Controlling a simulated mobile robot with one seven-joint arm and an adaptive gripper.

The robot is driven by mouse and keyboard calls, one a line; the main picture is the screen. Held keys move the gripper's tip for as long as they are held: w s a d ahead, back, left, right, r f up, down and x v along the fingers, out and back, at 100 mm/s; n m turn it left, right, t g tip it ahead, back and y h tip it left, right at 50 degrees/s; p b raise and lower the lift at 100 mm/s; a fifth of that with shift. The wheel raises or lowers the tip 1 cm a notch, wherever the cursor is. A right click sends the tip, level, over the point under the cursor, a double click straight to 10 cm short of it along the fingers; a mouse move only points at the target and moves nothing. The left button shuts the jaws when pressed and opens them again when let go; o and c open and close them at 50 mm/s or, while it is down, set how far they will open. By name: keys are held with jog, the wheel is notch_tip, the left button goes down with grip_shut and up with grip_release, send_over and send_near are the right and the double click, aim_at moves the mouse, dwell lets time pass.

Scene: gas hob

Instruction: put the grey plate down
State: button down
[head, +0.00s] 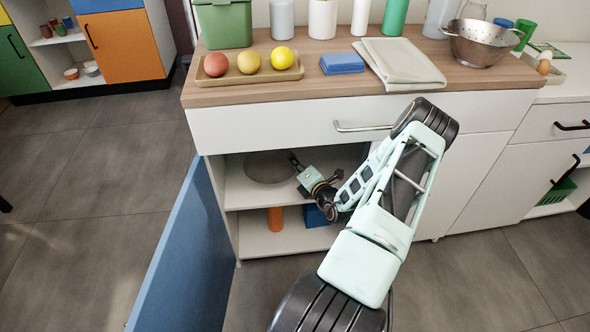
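The grey plate (266,168) is inside the open cabinet, at the level of its upper shelf (243,197), below the drawer. It appears as a round grey disc, and the shadow there makes its edges faint. My arm reaches into the cabinet from the front right. My gripper (293,160) is at the plate's right edge. The fingers are small and dark here, so I cannot tell whether they are closed on the rim or only beside it. I cannot tell whether the plate rests on the shelf or is held just above it.
The blue cabinet door (188,258) stands open at the left. An orange cup (275,219) and a blue box (316,215) are on the lower shelf. The drawer handle (362,127) juts out above. The counter holds a fruit tray (228,79), folded cloth (400,63) and colander (480,45).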

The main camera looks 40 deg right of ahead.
notch_tip(320, 180, down, 3)
jog(key=shift+r+b, duration=0.15)
jog(key=shift+b, duration=0.25)
